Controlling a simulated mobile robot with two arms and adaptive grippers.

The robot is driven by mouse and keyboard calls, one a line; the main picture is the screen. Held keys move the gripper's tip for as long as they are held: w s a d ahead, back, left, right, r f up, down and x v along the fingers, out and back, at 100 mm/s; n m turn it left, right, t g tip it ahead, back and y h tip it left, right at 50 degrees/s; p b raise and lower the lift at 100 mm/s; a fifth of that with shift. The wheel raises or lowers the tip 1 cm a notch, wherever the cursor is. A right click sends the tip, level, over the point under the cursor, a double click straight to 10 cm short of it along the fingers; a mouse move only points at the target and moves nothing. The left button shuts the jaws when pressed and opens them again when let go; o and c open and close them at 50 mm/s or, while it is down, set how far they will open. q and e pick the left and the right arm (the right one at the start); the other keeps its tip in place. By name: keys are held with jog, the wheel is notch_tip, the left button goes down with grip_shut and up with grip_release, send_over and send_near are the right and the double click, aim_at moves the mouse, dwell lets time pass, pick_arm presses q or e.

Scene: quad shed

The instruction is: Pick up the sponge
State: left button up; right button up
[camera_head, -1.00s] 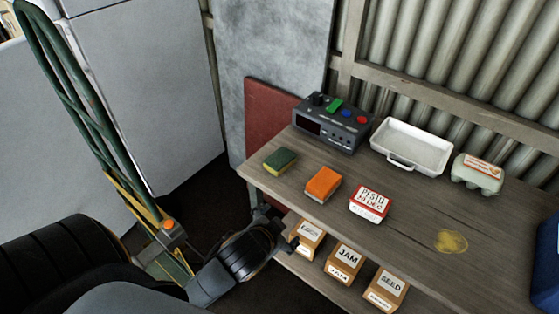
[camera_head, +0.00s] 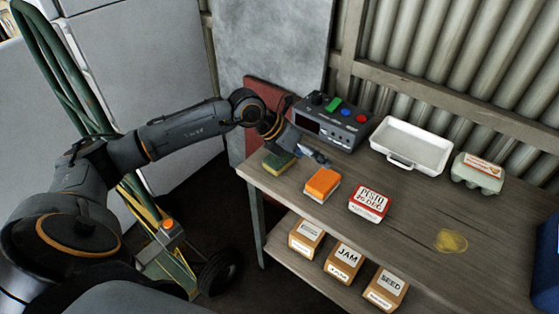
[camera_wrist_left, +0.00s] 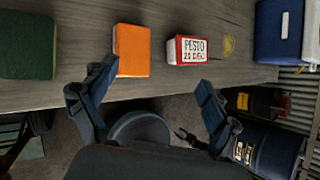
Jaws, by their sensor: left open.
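A green-topped sponge with a yellow lower layer (camera_head: 277,163) lies near the left end of the wooden bench, partly hidden by my left gripper. Its green top (camera_wrist_left: 27,48) shows at the left edge of the left wrist view. An orange-topped block (camera_head: 322,184) lies to its right on the bench; it also shows in the wrist view (camera_wrist_left: 132,48). My left gripper (camera_head: 314,156) is above the bench by the green sponge and the orange block. In the wrist view its fingers (camera_wrist_left: 158,74) are spread apart with nothing between them.
A dark control box (camera_head: 335,128) stands close behind the gripper. A white tray (camera_head: 432,152), an egg carton (camera_head: 477,176) and a pesto tub (camera_head: 368,203) are farther right. Labelled boxes (camera_head: 343,262) sit on the lower shelf. The bench's front right is mostly clear.

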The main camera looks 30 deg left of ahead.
pick_arm(q)
jog(key=a+g+y, duration=0.1)
jog(key=a+y, duration=0.4)
jog(key=a, duration=0.9)
jog(key=b, duration=0.5)
send_over(277, 159)
jog(key=s, duration=0.2)
jog(key=shift+n+y, duration=0.4)
notch_tip(277, 159, down, 8)
jog(key=shift+s+r, duration=0.1)
jog(key=shift+r, duration=0.1)
jog(key=b+x, duration=0.3)
jog(key=x, duration=0.2)
jog(key=shift+a+f, duration=0.15)
jog(key=shift+f, duration=0.1)
jog(key=shift+r, duration=0.1)
jog(key=c, duration=0.8)
